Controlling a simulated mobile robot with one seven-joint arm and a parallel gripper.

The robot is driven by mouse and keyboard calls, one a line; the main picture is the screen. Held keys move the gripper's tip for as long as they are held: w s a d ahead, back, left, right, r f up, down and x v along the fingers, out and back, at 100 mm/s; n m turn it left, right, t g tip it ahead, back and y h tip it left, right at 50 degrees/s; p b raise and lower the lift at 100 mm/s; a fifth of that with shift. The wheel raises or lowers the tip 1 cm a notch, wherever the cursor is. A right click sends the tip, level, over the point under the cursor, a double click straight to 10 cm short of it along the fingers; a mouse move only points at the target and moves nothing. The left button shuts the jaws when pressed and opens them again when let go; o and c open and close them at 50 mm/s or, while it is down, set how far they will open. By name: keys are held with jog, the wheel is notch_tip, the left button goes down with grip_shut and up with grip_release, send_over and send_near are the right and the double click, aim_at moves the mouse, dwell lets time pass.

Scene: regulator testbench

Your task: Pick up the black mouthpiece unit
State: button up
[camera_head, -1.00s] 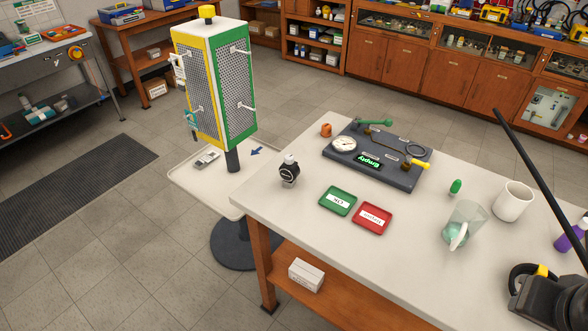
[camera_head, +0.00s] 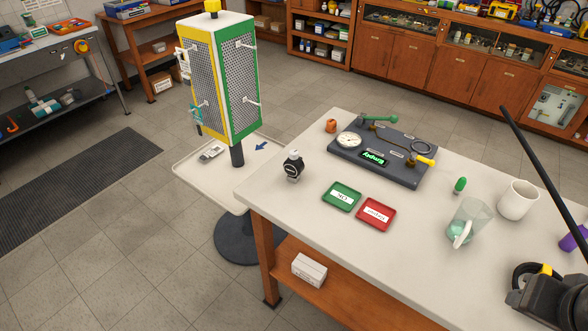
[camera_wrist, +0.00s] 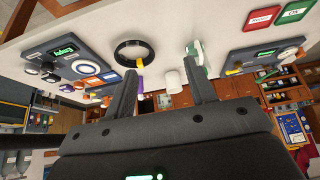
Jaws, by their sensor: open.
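The black mouthpiece unit appears to be the small black round-faced piece (camera_head: 293,166) with a pale top. It stands upright near the left end of the white bench (camera_head: 300,208) in the head view. I cannot make it out in the wrist view. My gripper (camera_wrist: 160,70) shows in the wrist view with its two dark fingers apart and nothing between them. It is away from the black unit; the exact distance cannot be told. In the head view I cannot make out its fingers.
A green tray (camera_head: 342,195) and a red tray (camera_head: 376,213) lie right of the unit. Behind them is a dark test panel (camera_head: 405,173) reading "Empty". A clear jug (camera_head: 467,222) and white mug (camera_head: 517,199) stand further right. A pegboard tower (camera_head: 239,85) stands left.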

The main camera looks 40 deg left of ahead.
jog(key=w+a+f+n+t+y, duration=0.1)
jog(key=w+a+n+t+y, duration=0.15)
jog(key=w+a, duration=0.9)
jog(key=w+a+f+n+t+y, duration=0.1)
jog(key=w+a+n+t+y, duration=0.15)
jog(key=w+a, duration=0.9)
jog(key=t+y, duration=0.2)
jog(key=y, duration=0.1)
send_near(293, 156)
jog(key=w+d+r, duration=0.5)
jog(key=w+d, duration=0.3)
jog(key=d, duration=0.1)
jog(key=s+a+f+n+t+y, duration=0.1)
jog(key=s+a+f+t, duration=0.2)
jog(key=s+a+f, duration=0.6)
jog(key=x, duration=0.4)
jog(key=r+x, duration=0.1)
jog(key=x, duration=0.7)
jog(key=shift+r, duration=0.15)
